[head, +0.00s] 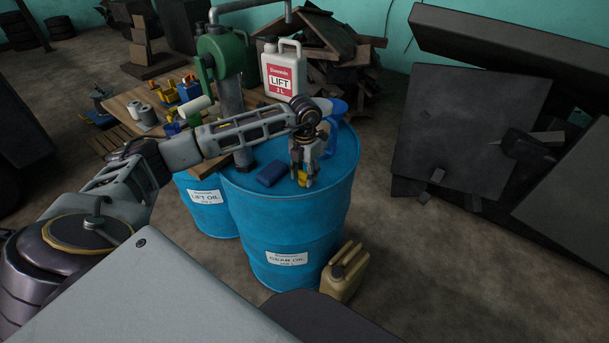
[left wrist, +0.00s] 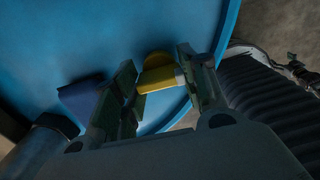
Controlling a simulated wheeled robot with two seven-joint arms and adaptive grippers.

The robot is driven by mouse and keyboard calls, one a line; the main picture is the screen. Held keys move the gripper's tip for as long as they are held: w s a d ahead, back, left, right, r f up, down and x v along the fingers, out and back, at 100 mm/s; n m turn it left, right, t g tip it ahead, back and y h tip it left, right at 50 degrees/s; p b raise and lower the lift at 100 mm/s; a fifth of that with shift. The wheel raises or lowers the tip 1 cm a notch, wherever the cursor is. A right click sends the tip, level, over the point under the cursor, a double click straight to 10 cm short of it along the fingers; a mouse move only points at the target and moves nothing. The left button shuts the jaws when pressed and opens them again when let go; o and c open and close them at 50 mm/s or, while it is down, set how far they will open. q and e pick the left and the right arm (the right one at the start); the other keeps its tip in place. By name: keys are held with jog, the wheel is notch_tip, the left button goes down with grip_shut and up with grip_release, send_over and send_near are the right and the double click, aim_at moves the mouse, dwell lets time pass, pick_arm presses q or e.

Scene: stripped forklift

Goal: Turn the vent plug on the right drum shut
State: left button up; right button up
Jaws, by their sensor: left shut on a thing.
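The right drum (head: 292,218) is a blue barrel with a white label on its side. The vent plug (left wrist: 158,74) is yellow and sits at the drum top near the rim; in the head view only a bit of yellow (head: 302,176) shows between the fingers. My left gripper (head: 306,180) points down over the drum top. In the left wrist view, the left gripper (left wrist: 163,84) has one finger on each side of the plug's yellow bar and is shut on it. How far the plug is turned cannot be told. My right gripper is not in view.
A dark blue block (head: 271,173) lies on the drum top beside the gripper. A green hand pump (head: 222,55) rises at left. A tan canister (head: 345,272) stands on the floor by the drum.

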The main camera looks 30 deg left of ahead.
aim_at(305, 172)
pick_arm(q)
jog(key=shift+r, duration=0.1)
dwell(0.4)
jog(key=o, duration=1)
jog(key=shift+r, duration=5.95)
